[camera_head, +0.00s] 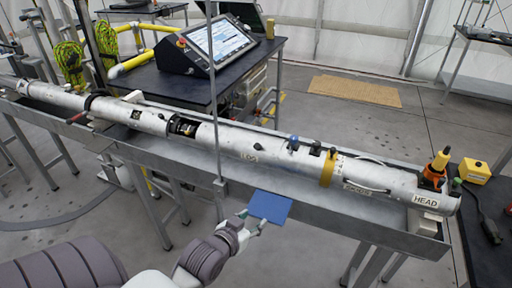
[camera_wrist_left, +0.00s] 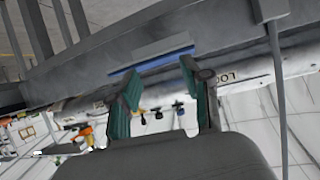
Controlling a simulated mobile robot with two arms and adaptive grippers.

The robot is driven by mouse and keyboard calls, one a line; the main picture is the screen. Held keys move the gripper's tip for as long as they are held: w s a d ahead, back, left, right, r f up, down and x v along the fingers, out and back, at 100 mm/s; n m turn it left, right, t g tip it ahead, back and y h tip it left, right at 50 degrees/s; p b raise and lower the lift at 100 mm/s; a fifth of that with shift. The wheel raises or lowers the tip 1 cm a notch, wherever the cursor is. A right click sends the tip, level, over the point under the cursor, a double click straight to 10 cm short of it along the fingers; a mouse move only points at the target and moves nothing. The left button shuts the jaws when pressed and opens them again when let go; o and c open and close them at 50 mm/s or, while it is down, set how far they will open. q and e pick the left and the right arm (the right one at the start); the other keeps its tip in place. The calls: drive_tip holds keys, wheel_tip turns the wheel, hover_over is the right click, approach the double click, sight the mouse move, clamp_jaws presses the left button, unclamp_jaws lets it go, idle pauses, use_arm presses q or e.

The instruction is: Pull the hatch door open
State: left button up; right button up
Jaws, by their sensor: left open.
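A flat blue panel (camera_head: 270,207) projects from the front side of the long trough. It looks like the hatch door, but I cannot tell for sure. My left gripper (camera_head: 253,221) is open at the panel's near left edge. In the left wrist view the panel shows edge-on as a blue strip (camera_wrist_left: 150,62) just beyond the fingertips (camera_wrist_left: 158,75). I cannot tell whether the fingers touch it. My right gripper is not in view.
A long white tube (camera_head: 260,146) lies in the grey metal trough (camera_head: 330,212). A thin upright pole (camera_head: 214,100) stands left of the panel. A black control console (camera_head: 205,45) is on a table behind. A yellow box (camera_head: 475,171) sits at the far right.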

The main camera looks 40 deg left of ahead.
sight(256, 148)
use_arm(q)
drive_tip(key=w+a+r+n+t+y, duration=0.25)
drive_tip(key=a+r+t, duration=0.35)
drive_tip(key=r, duration=0.4)
drive_tip(key=shift+m+g, duration=0.45)
drive_tip(key=shift+g, duration=0.15)
drive_tip(key=p+x, duration=0.1)
drive_tip(key=x, duration=0.8)
drive_tip(key=a+p+x, duration=0.1)
drive_tip(key=x, duration=0.3)
drive_tip(key=shift+w+p, duration=0.25)
drive_tip(key=shift+p, duration=0.1)
clamp_jaws()
